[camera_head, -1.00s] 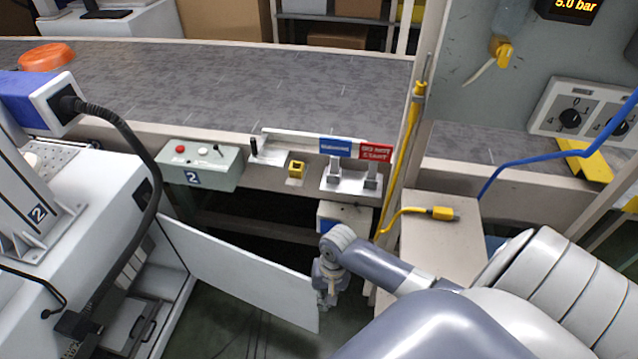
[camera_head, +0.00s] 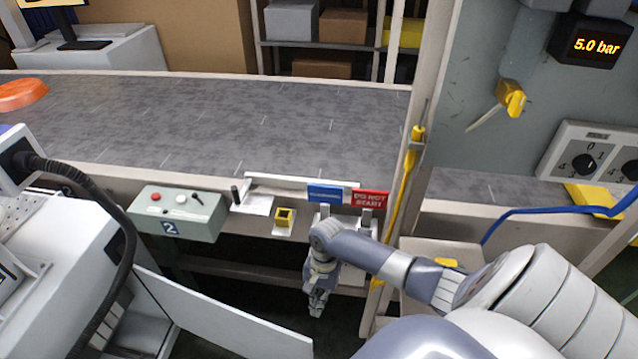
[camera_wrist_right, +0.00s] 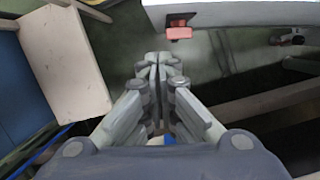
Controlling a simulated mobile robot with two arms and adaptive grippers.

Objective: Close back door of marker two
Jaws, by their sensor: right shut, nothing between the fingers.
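The back door of marker two is the white flat panel (camera_head: 225,325) in the lower part of the head view. It stands open, swung out from the white cabinet (camera_head: 62,250) on the left. My right gripper (camera_head: 317,308) is shut and empty, just beyond the door's free right end in the picture; whether it touches is unclear. In the right wrist view its fingers (camera_wrist_right: 156,66) are together. A white panel (camera_wrist_right: 235,12) with a red latch (camera_wrist_right: 179,30) shows at the top there, perhaps the door. My left gripper is out of view.
The grey control box marked 2 (camera_head: 178,213) and the conveyor frame lie behind the gripper. A yellow socket (camera_head: 284,217) and red and blue signs (camera_head: 371,199) sit on the frame. A beige post (camera_head: 428,120) stands to the right. Dark floor shows under the frame.

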